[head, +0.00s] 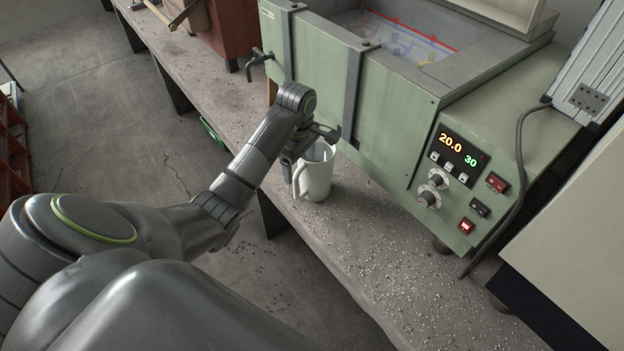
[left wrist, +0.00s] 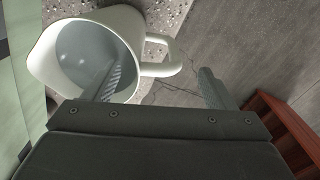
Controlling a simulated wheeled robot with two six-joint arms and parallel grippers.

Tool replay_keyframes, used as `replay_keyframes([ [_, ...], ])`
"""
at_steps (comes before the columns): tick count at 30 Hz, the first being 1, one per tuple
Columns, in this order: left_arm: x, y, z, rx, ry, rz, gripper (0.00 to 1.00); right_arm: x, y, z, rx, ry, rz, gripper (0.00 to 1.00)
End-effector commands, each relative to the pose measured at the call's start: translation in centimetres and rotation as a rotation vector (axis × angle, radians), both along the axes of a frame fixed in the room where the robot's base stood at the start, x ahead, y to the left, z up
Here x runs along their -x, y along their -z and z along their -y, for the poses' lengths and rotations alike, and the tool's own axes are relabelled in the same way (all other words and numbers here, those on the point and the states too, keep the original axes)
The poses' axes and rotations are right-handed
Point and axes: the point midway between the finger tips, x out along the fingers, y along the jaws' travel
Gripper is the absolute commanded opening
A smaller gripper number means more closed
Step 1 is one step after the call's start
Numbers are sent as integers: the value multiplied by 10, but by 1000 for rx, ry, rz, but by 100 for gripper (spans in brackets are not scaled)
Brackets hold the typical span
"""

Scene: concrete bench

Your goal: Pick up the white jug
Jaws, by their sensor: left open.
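The white jug (head: 317,177) stands upright on the concrete bench (head: 345,237), in front of the green machine. Its handle is on the left side in the head view. My left gripper (head: 297,163) is at the jug's rim and handle side. In the left wrist view the jug (left wrist: 130,22) shows its open mouth and handle. The left gripper (left wrist: 160,90) is open there, one finger over or inside the mouth and the other beyond the handle. I cannot tell whether either finger touches the jug. My right gripper is not in view.
The green machine (head: 400,130) with a lit panel stands close behind the jug. A bent metal tap (head: 256,62) juts from its left end. A cable (head: 520,180) hangs at the right. The bench's front edge is near the jug; bare bench lies to the right.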

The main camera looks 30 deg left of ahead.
Motion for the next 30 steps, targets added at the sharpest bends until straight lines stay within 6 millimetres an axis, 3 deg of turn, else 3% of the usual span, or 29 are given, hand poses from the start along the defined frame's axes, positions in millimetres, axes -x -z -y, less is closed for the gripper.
replay_keyframes([
  [1,0,4,0,3,0,-7,78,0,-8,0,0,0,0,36],
  [6,-1,24,0,2,-1,-4,78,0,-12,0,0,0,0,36],
  [14,-1,28,0,2,0,-2,78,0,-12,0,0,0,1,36],
  [30,-1,27,0,1,0,-2,10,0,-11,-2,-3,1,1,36],
])
